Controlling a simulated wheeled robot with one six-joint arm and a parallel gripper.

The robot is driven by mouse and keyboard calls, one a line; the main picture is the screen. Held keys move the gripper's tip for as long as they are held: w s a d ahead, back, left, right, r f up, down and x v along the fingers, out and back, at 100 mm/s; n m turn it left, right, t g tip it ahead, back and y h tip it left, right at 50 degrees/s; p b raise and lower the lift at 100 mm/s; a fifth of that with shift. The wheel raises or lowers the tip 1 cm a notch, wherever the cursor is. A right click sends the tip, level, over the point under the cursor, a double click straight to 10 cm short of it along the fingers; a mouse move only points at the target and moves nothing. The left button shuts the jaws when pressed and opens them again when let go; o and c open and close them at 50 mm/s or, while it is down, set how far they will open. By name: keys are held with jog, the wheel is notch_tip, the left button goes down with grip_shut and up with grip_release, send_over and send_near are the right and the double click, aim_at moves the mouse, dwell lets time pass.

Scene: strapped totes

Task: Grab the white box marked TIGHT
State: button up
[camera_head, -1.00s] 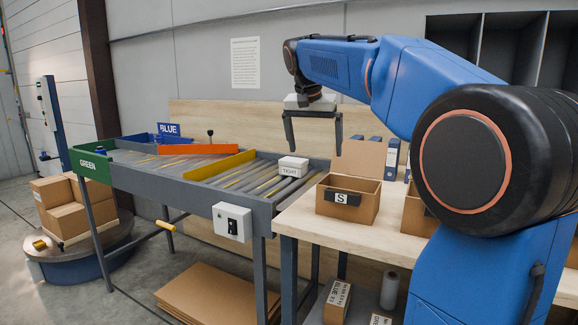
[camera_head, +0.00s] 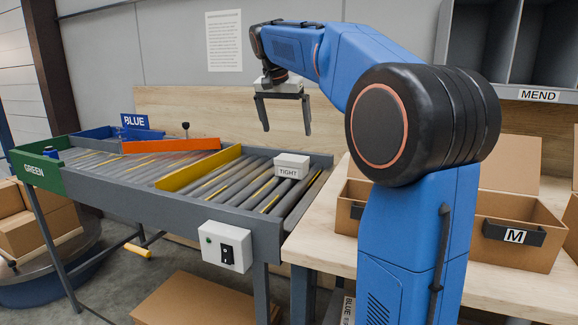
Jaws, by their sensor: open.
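The white box marked TIGHT (camera_head: 291,166) sits on the grey rollers at the right end of the conveyor (camera_head: 215,187). Its label faces me. My gripper (camera_head: 287,130) is open and empty, with its two dark fingers pointing down. In the picture it is above the box and slightly to its left, apart from it. The exact depth between them is hard to tell.
A wooden table (camera_head: 420,262) with open cartons, one marked M (camera_head: 516,236), stands at right.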

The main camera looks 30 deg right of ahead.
aim_at(291, 158)
jog(key=x, duration=1.5)
jog(key=shift+s+a+f, duration=0.15)
jog(key=shift+a, duration=0.05)
jog(key=c, duration=1.3)
